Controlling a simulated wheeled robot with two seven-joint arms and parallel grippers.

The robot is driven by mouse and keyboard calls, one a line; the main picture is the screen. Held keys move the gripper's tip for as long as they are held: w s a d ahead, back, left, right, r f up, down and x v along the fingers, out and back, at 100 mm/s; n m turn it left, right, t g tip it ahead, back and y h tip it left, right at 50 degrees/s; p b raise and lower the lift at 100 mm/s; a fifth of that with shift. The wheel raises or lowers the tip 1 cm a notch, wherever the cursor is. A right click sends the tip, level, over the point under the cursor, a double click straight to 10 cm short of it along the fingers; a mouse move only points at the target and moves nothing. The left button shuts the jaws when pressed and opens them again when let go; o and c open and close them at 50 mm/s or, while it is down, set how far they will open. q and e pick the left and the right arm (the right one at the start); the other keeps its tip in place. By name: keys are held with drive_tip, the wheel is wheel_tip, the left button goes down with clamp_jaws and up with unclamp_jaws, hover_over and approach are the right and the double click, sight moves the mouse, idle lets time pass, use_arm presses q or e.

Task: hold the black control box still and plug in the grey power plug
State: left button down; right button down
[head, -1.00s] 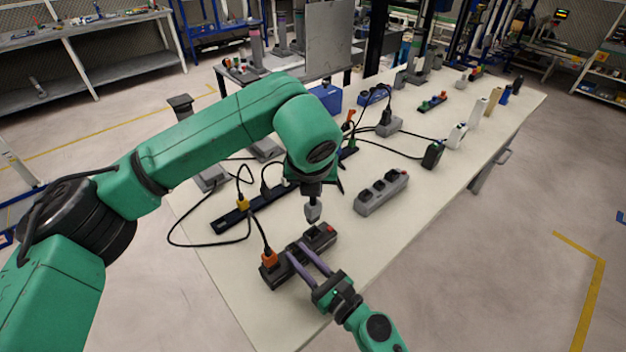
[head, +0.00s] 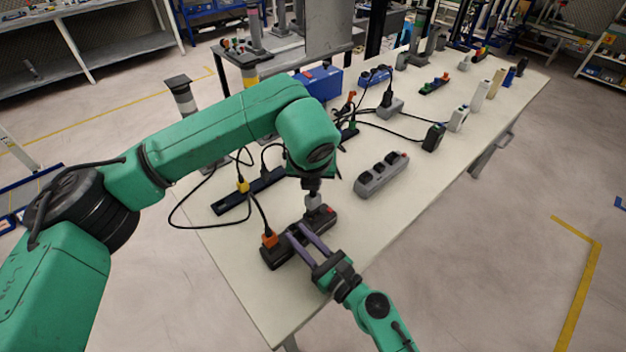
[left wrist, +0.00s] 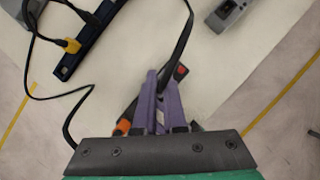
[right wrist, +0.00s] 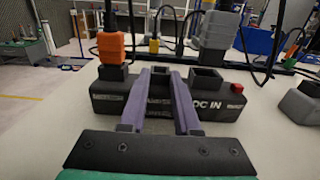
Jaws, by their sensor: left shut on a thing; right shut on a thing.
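The black control box (head: 283,250) lies on the table with an orange plug (head: 269,240) in its left socket. It also shows in the right wrist view (right wrist: 110,104), with an empty middle socket and "DC IN" lettering. My right gripper (head: 299,232) is shut on the box's middle part. My left gripper (head: 313,188) is shut on the grey power plug (head: 313,201), upright over the box's right part. In the right wrist view the plug (right wrist: 217,32) is right above the right socket; whether its tip has entered I cannot tell. My left fingers (left wrist: 158,80) mostly hide it in the left wrist view.
A grey power strip (head: 381,175) lies behind and right of the box. A dark blue strip (head: 235,199) with a yellow plug (head: 243,187) lies to the left. Loose black cables loop over the table's left edge. The table front right is clear.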

use_arm(q)
drive_tip(key=shift+f, duration=1.35)
idle(0.5)
drive_tip(key=c, duration=0.9)
unclamp_jaws()
drive_tip(key=v, duration=1.2)
drive_tip(key=shift+w, duration=0.1)
use_arm(e)
drive_tip(key=c, duration=0.5)
unclamp_jaws()
drive_tip(key=shift+c, duration=0.2)
